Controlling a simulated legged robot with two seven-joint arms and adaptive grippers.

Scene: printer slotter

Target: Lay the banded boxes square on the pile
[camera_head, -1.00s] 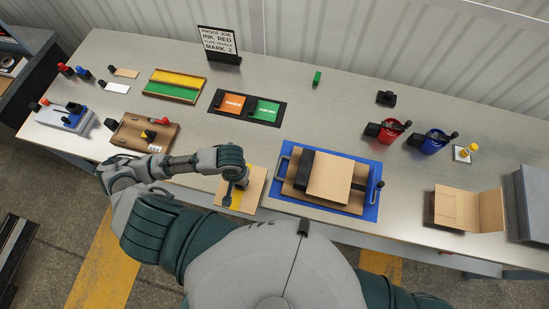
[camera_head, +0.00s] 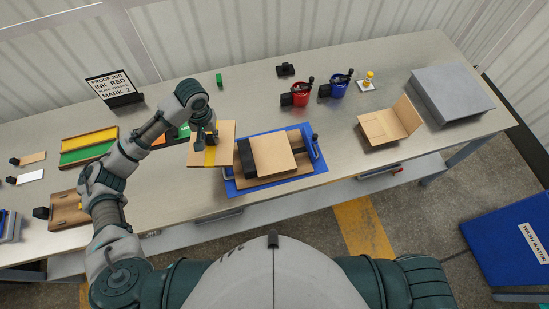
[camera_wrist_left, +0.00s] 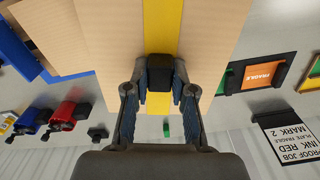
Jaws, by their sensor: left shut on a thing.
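A flat cardboard box (camera_head: 226,150) with a yellow band hangs under my left gripper (camera_head: 209,136), left of the blue board. In the left wrist view the box (camera_wrist_left: 110,30) fills the top, and its yellow band (camera_wrist_left: 163,22) runs through the middle. My left gripper (camera_wrist_left: 161,80) is shut on the dark block on the band. The box seems raised above the table, overlapping the board's left edge. A plain cardboard piece (camera_head: 272,152) lies on the blue board (camera_head: 316,180), beside a dark bar (camera_head: 246,158). My right gripper is out of view.
An open cardboard box (camera_head: 388,125) and a grey slab (camera_head: 452,92) stand to the right. Red (camera_head: 300,96) and blue (camera_head: 338,89) pots stand behind. A yellow and green tray (camera_head: 88,148) and a sign (camera_head: 112,90) are left. The table behind the blue board is mostly clear.

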